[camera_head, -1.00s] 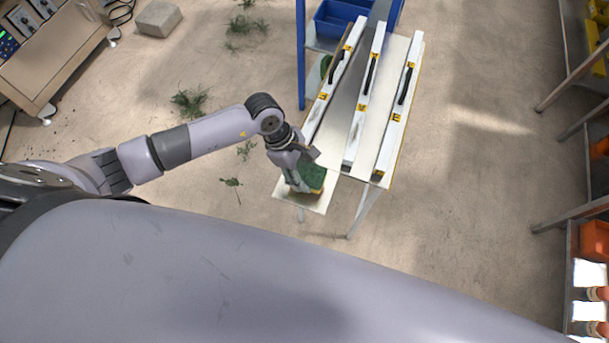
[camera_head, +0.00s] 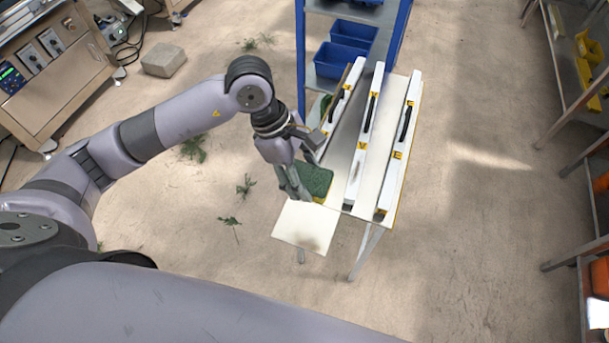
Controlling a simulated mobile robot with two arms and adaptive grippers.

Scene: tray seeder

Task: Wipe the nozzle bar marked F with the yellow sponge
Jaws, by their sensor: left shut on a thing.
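A sponge with a green upper face and a yellow lower edge (camera_head: 317,182) is at the left front corner of the table. My left gripper (camera_head: 296,186) points down at its left side and is shut on it; the fingertips are partly hidden. Three long white bars with black handles lie side by side: a left bar (camera_head: 350,77), a middle bar (camera_head: 377,85) and a right bar (camera_head: 408,90). The right bar's yellow tag reads E and the middle one looks like V. The left bar's front end is behind my gripper, and its letter is not clearly readable. My right gripper is not in view.
The bars rest on a light table (camera_head: 342,188). A small pale plate with a dark smudge (camera_head: 300,232) sits at its front left, bare. A blue rack with blue bins (camera_head: 346,50) stands behind. Shelves (camera_head: 560,85) line the right side; the floor between is clear.

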